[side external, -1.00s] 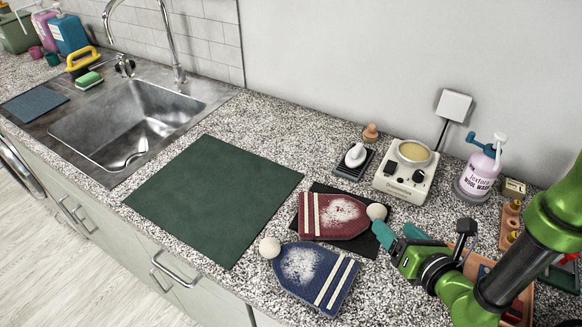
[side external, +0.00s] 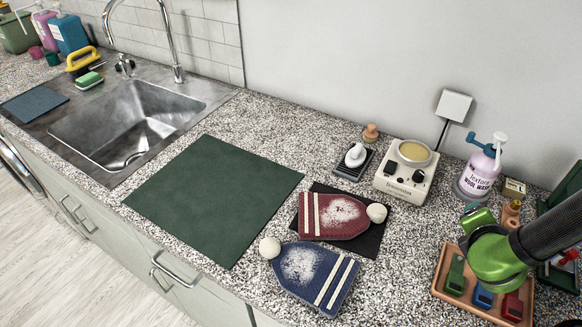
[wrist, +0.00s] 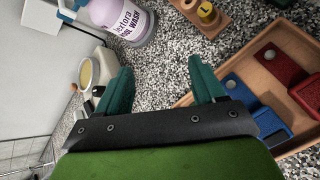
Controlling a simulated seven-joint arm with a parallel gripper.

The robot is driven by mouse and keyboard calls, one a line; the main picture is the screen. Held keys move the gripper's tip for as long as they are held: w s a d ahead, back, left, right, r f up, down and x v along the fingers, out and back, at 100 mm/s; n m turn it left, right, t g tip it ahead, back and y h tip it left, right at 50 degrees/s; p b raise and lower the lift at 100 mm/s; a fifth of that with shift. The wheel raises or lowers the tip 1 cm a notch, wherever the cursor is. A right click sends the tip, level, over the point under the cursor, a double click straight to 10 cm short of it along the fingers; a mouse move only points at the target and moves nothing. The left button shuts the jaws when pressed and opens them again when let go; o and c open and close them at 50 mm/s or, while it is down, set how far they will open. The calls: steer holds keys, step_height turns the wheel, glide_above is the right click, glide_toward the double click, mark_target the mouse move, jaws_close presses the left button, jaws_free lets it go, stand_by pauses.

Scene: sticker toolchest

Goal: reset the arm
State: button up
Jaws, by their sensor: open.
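My gripper (wrist: 162,84) is open in the wrist view, with two teal fingers apart and nothing between them, only speckled counter behind. In the side external view the gripper (side external: 472,209) is partly hidden behind my green wrist, above the counter at the right. It is close to the lilac wool wash bottle (side external: 478,170) and over the far side of the orange tray (side external: 442,283). A red hat (side external: 325,229) with a white pompom lies on a black mat (side external: 371,243). A blue hat (side external: 322,267) with white stripes lies in front of it, touching or overlapping the mat's edge.
The tray holds green, blue and red blocks. A cream wax-pot device (side external: 388,184) and a small black dish (side external: 345,172) stand near the wall. A large green mat (side external: 215,195) lies left of the hats, with the sink (side external: 130,120) beyond. Counter between them is bare.

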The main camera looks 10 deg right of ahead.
steer(key=s+d+r+m+g+y, duration=0.2)
steer(key=s+r+m+g+y, duration=0.3)
steer(key=m, duration=0.8)
step_height(320, 180, up, 13)
steer(key=w+m+t+y, duration=0.1)
steer(key=m+t+y, duration=0.4)
steer(key=m, duration=0.5)
steer(key=shift+w+d+y, duration=0.15)
steer(key=shift+w+y, duration=0.05)
steer(key=shift+y, duration=0.1)
